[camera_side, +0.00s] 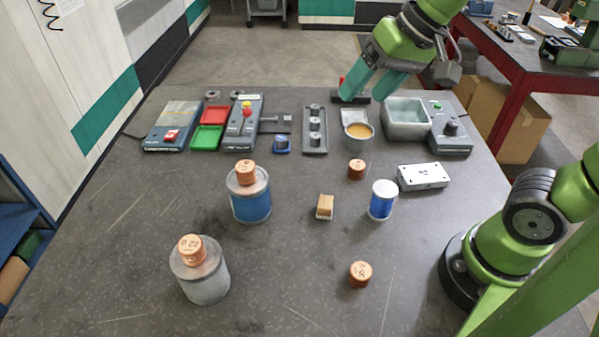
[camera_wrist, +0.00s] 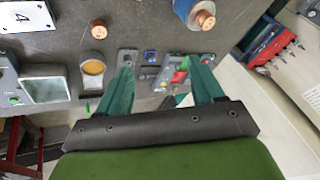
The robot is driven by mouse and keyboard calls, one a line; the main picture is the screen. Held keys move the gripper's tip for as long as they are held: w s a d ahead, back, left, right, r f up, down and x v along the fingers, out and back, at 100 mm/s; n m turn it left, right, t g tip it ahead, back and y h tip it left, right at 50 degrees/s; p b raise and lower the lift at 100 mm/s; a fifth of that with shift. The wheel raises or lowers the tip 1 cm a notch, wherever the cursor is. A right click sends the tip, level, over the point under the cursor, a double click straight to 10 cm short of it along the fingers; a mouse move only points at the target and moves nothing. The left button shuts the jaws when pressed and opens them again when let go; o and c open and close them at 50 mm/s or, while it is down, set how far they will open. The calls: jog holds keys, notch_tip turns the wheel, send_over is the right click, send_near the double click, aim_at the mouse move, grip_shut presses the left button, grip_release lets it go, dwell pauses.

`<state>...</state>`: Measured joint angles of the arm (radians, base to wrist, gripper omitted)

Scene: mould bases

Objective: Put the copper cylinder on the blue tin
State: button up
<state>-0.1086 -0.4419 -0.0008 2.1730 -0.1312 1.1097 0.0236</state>
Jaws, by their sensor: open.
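My gripper (camera_side: 366,92) is open and empty, above the back of the table; its teal fingers also show in the wrist view (camera_wrist: 162,70). One copper cylinder (camera_side: 356,169) stands alone on the table, left of and behind a small blue tin (camera_side: 382,202); it also shows in the wrist view (camera_wrist: 98,30). The small blue tin has a bare pale lid. A larger blue tin (camera_side: 251,208) at centre left carries another copper cylinder (camera_side: 245,172). A third copper cylinder (camera_side: 360,273) stands alone at the front. All are well away from my fingers.
A grey tin (camera_side: 205,282) with a copper piece (camera_side: 192,248) on top stands front left. A wooden block (camera_side: 325,207) lies mid-table; a white box (camera_side: 423,177) lies right. Trays, a cup (camera_side: 357,132) and devices line the back. The front right is mostly clear.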

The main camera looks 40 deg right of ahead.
jog(key=s+d+f+t, duration=0.2)
jog(key=s+f, duration=0.1)
jog(key=s, duration=0.2)
jog(key=shift+d+f+m, duration=0.25)
jog(key=shift+d+m, duration=0.1)
jog(key=shift+m, duration=0.05)
